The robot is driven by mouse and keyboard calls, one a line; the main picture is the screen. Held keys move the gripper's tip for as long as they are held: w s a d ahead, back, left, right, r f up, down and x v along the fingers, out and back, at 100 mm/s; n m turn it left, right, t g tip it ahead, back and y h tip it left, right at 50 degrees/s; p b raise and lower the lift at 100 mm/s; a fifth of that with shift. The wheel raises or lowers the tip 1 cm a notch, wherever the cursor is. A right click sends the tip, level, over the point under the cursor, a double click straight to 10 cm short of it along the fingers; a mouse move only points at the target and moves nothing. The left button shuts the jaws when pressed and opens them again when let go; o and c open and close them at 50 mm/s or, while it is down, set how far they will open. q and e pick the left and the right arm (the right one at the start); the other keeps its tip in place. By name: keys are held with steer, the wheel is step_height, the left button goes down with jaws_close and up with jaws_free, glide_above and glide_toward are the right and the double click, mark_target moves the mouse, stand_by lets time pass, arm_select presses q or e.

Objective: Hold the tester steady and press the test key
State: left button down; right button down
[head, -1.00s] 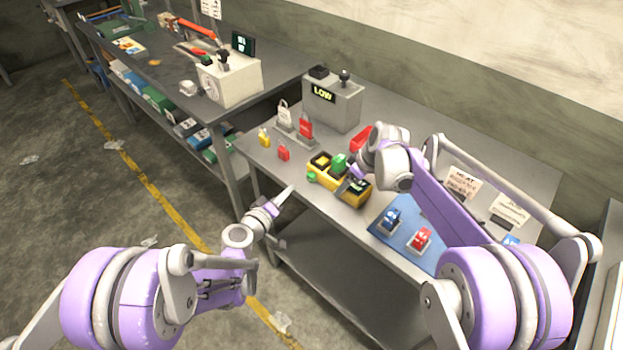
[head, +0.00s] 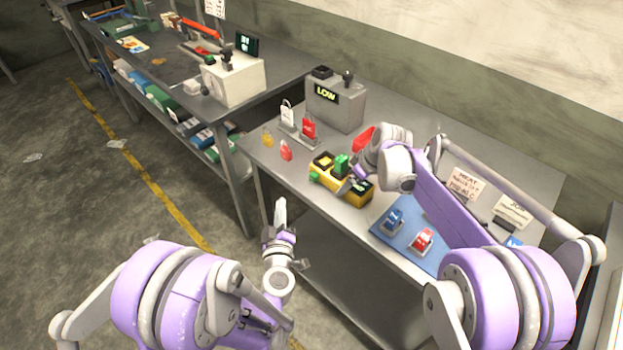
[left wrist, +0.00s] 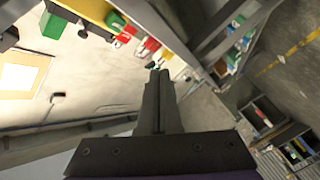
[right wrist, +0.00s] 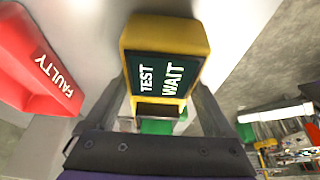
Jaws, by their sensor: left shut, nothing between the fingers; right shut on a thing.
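The yellow tester (head: 358,190) stands on the near bench. It has a green block (head: 341,164) on top and a green knob (head: 314,177) at its left end. In the right wrist view its dark screen (right wrist: 161,75) reads TEST WAIT. My right gripper (head: 356,180) is shut on the tester, with a finger on each side of it in the right wrist view. My left gripper (head: 280,206) is shut and empty, in front of the bench's near edge and apart from the tester. Its closed fingers (left wrist: 158,88) show in the left wrist view, with the tester (left wrist: 90,10) at upper left.
A blue mat (head: 385,231) with a blue switch (head: 393,220) and a red switch (head: 422,240) lies right of the tester. A grey box (head: 337,108) reading LOW stands behind. A red FAULTY bin (right wrist: 38,60) is close by. Small padlocks stand at left.

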mark_target(304, 196)
arm_select(q)
steer(key=shift+w+d, duration=3.05)
steer(key=shift+d, duration=0.05)
steer(key=shift+w+d, duration=0.25)
steer(key=shift+d, duration=0.05)
steer(key=shift+w+d, duration=0.35)
steer(key=shift+w, duration=0.05)
stand_by(0.8)
steer(key=shift+s, duration=0.1)
steer(key=shift+s+a, duration=0.6)
steer(key=shift+a, duration=0.05)
steer(key=s+a, duration=0.3)
steer(key=shift+s+a, duration=0.25)
steer(key=shift+a, duration=0.05)
